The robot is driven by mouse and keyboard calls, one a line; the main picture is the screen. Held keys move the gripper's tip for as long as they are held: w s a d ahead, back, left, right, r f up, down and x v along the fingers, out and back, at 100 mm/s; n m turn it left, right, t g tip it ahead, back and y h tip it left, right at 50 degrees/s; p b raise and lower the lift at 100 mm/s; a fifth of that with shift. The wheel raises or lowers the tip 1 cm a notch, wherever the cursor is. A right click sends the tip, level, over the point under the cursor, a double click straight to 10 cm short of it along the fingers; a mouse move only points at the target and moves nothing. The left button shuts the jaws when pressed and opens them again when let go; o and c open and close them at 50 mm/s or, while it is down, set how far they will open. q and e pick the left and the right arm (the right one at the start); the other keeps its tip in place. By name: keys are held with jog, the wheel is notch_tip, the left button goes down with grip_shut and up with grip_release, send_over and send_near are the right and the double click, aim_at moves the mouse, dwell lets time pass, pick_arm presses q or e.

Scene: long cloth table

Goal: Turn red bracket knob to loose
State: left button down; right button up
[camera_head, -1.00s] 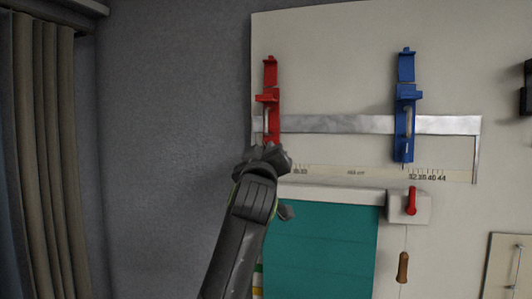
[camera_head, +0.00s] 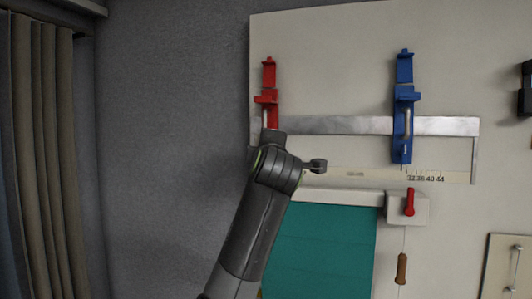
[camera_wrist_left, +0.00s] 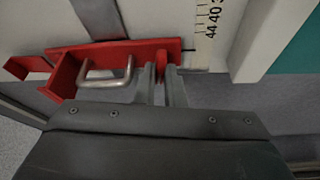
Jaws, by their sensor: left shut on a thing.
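The red bracket (camera_head: 269,78) is on the pale wall board at its left edge; my left arm hides its lower end in the head view. In the left wrist view the red bracket (camera_wrist_left: 110,54) lies sideways, with a bent metal handle. My left gripper (camera_wrist_left: 161,80) is at the bracket's end, its two fingers on either side of a small red knob (camera_wrist_left: 161,58), shut on it. The fingers are hidden behind my wrist in the head view. My right gripper is not in view.
A blue bracket (camera_head: 404,95) is to the right, with a metal square (camera_head: 340,125) running between the brackets. Below are a scale strip, a white box with a red lever (camera_head: 409,202), a teal blind (camera_head: 325,250) and a hanging wooden handle (camera_head: 401,268). A curtain hangs far left.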

pick_arm(q)
jog(key=shift+n+g, duration=0.4)
jog(key=shift+n, duration=0.5)
jog(key=c, duration=1.5)
grip_release()
jog(key=s+b, duration=0.3)
jog(key=s, duration=0.2)
jog(key=s+d+b, duration=0.1)
jog(key=s+b, duration=0.2)
jog(key=s, duration=0.3)
jog(key=s+b, duration=0.3)
jog(key=s, duration=0.3)
jog(key=shift+s+d, duration=0.15)
jog(key=shift+d, duration=0.1)
